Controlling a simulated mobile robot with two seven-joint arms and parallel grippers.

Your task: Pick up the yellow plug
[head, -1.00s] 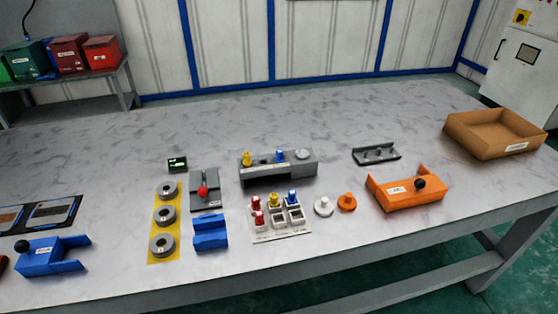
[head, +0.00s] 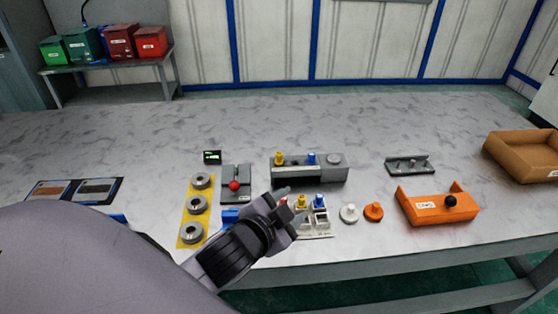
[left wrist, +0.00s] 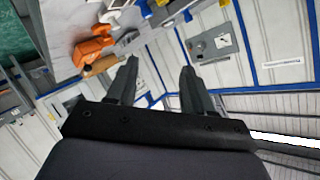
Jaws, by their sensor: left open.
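Two yellow plugs show in the head view. One yellow plug (head: 279,158) stands upright at the left end of the grey block (head: 310,172). Another yellow plug (head: 301,202) stands in the small white tray (head: 318,235), beside a blue plug (head: 320,201). My left gripper (head: 291,212) is open and empty, above the table at the left side of the white tray. It hides part of that tray and most of its red plugs. The open fingers also show in the left wrist view (left wrist: 160,66). My right gripper is not in view.
A yellow strip with grey rings (head: 194,211) and a grey fixture with a red knob (head: 236,186) are to the left. White (head: 349,212) and orange (head: 373,211) round pieces, an orange holder (head: 436,209) and a cardboard box (head: 520,160) are to the right. The table's back is clear.

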